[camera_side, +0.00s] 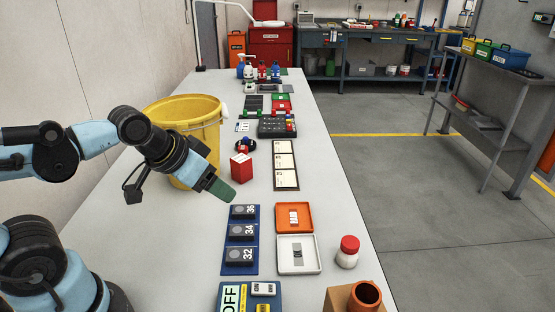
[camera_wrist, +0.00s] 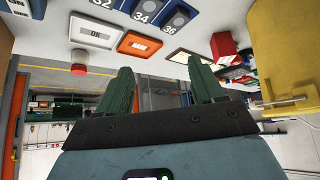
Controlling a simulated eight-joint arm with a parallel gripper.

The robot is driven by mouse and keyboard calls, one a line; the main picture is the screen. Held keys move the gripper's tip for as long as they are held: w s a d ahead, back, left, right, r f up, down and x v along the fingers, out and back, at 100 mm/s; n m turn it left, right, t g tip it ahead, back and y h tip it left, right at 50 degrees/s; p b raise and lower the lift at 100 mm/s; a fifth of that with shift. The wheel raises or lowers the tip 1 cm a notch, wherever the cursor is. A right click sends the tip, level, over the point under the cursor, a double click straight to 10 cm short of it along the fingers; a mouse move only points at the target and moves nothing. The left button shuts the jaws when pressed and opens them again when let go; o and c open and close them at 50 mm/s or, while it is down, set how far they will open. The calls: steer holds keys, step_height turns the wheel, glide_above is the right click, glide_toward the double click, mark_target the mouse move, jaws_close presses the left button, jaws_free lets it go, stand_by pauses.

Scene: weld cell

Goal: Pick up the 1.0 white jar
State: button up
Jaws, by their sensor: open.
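A small white jar (camera_side: 347,258) with a red lid stands upright near the right edge of the bench, right of the shallow white tray. In the wrist view the jar (camera_wrist: 80,60) shows at the upper left, its red lid turned toward the camera. No 1.0 marking can be read on it. My gripper (camera_side: 222,190) is above the bench, behind the blue numbered board and well to the left of and behind the jar. In the wrist view its two green fingers (camera_wrist: 162,82) stand apart with nothing between them.
An orange tray (camera_side: 308,213) and a white tray (camera_side: 311,263) lie left of the jar. A yellow bucket (camera_side: 205,130) and a red box (camera_side: 241,168) are near my gripper.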

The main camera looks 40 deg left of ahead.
steer(key=n, duration=0.1)
steer(key=n+g+h, duration=0.7)
steer(key=n+h, duration=0.6)
steer(key=n, duration=0.4)
glide_toward(347, 240)
steer(key=x, duration=0.5)
steer(key=shift+s+d+f, duration=0.1)
steer(key=shift+d+f, duration=0.05)
steer(key=shift+f, duration=0.1)
steer(key=shift+x, duration=2.8)
steer(key=shift+r, duration=0.1)
steer(key=c, duration=1.1)
steer(key=shift+r, duration=0.1)
